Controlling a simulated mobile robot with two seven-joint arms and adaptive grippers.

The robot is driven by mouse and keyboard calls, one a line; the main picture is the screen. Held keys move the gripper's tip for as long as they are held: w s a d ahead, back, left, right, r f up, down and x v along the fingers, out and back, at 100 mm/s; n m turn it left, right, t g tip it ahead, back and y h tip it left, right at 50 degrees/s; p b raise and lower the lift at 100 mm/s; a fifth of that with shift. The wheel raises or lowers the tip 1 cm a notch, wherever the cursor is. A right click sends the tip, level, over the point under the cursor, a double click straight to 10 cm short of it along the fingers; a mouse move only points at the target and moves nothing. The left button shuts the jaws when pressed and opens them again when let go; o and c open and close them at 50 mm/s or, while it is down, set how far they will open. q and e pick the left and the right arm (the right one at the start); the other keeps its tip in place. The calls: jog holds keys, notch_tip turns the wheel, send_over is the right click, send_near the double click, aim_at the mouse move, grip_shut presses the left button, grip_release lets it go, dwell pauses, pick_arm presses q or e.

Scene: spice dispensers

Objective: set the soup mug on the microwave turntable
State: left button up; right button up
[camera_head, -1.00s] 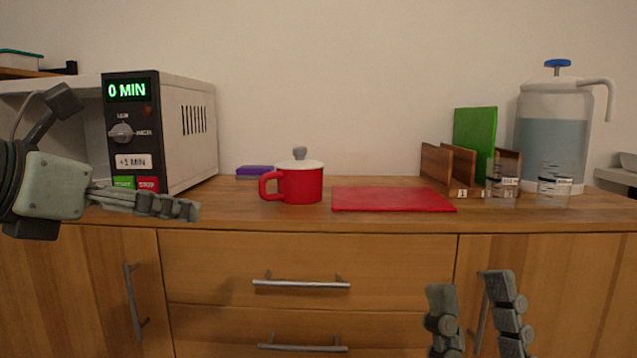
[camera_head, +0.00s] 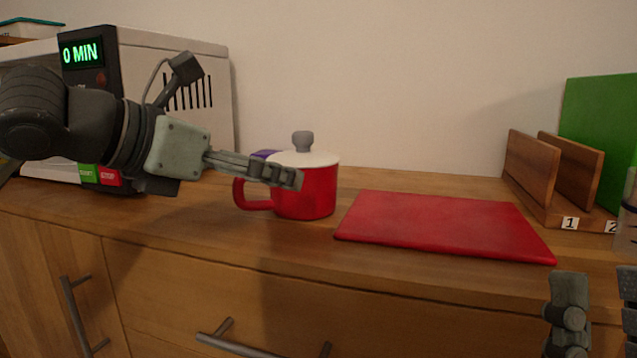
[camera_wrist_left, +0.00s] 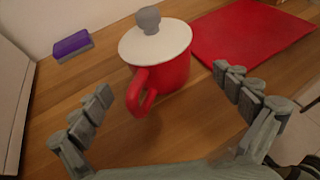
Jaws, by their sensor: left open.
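The red soup mug (camera_head: 318,192) with a white lid and grey knob stands upright on the wooden counter, its handle toward the left. My left gripper (camera_head: 285,178) is in front of and level with the mug's upper part in the head view. In the left wrist view, the mug (camera_wrist_left: 172,72) lies ahead between the open fingers (camera_wrist_left: 165,95), its handle toward the gripper; I see no grip on it. The microwave (camera_head: 215,75) stands at the left, showing 0 MIN, partly hidden by my left arm. Its turntable is not visible. My right gripper (camera_head: 598,312) is open at the lower right.
A red cutting board (camera_head: 440,222) lies right of the mug. A wooden rack (camera_head: 540,180) with a green board (camera_head: 600,130) stands farther right. A purple sponge-like block (camera_wrist_left: 72,44) lies behind the mug. Counter in front of the mug is clear.

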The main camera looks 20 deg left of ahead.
pick_arm(q)
jog(key=x, duration=0.7)
jog(key=shift+f, duration=0.5)
jog(key=shift+a, duration=0.1)
jog(key=shift+c, duration=0.6)
jog(key=c, duration=1.4)
jog(key=shift+r, duration=0.1)
jog(key=shift+c, duration=0.8)
